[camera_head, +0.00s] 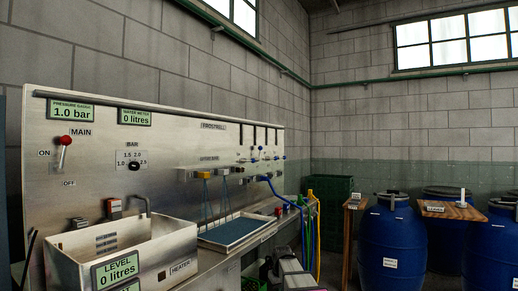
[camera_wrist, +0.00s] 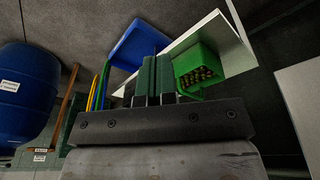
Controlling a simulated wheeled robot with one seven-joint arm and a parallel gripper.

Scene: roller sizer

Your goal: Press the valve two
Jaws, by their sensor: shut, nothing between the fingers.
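A steel panel (camera_head: 190,135) stands at the left and middle of the head view. Several small valves and switches sit on its right part, around a small blue-topped valve (camera_head: 261,149). Their labels are too small to read, so I cannot tell which is valve two. A red-tipped MAIN lever (camera_head: 64,147) and a black BAR knob (camera_head: 134,165) are on its left part. In the wrist view my gripper (camera_wrist: 155,75) is shut and empty, its dark green fingers side by side, apart from the panel's valves. The valves do not show in the wrist view.
A steel sink (camera_head: 125,250) and a blue-bottomed tray (camera_head: 232,230) stick out before the panel. Blue barrels (camera_head: 390,240) and a wooden board (camera_head: 450,210) stand right. A green box (camera_wrist: 200,65) of brownish pieces is near my fingers in the wrist view.

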